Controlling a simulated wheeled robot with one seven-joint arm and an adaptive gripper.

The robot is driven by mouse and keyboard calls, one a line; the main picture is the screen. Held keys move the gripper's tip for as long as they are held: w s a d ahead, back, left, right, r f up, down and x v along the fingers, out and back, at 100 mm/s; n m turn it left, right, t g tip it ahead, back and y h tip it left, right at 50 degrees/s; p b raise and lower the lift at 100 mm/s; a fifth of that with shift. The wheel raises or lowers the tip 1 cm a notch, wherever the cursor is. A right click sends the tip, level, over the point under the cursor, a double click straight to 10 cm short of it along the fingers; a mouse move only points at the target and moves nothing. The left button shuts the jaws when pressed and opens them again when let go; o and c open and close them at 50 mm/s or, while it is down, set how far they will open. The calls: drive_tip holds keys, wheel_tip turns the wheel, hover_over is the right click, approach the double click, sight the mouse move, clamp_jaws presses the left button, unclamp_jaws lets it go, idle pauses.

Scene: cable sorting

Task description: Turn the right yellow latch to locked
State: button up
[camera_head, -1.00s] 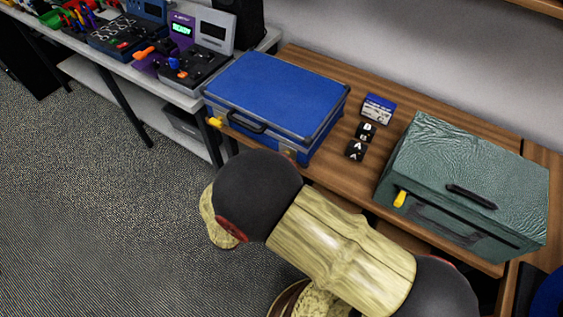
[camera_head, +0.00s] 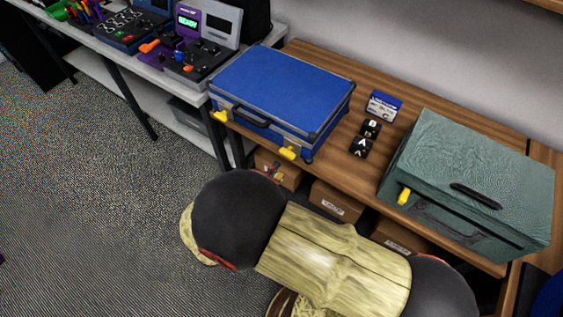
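A blue case (camera_head: 285,85) lies closed on the wooden table. Two yellow latches are on its front side: the left latch (camera_head: 220,116) near the left corner and the right latch (camera_head: 288,153) near the right corner. Both stick out from the front; the right one sits below a metal plate. Its exact turn is too small to tell. My arm's black joint (camera_head: 238,218) and tan link are below the right latch in the picture, apart from it. My gripper cannot be made out; the arm hides that area.
A green case (camera_head: 470,175) with a yellow latch (camera_head: 404,196) stands at the right. Black lettered blocks (camera_head: 362,145) and a small blue-and-white box (camera_head: 383,106) lie between the cases. Cardboard boxes (camera_head: 337,203) sit under the table. Devices fill the left bench.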

drive_tip(key=v, duration=0.5)
drive_tip(key=shift+s+a, duration=0.1)
idle(0.5)
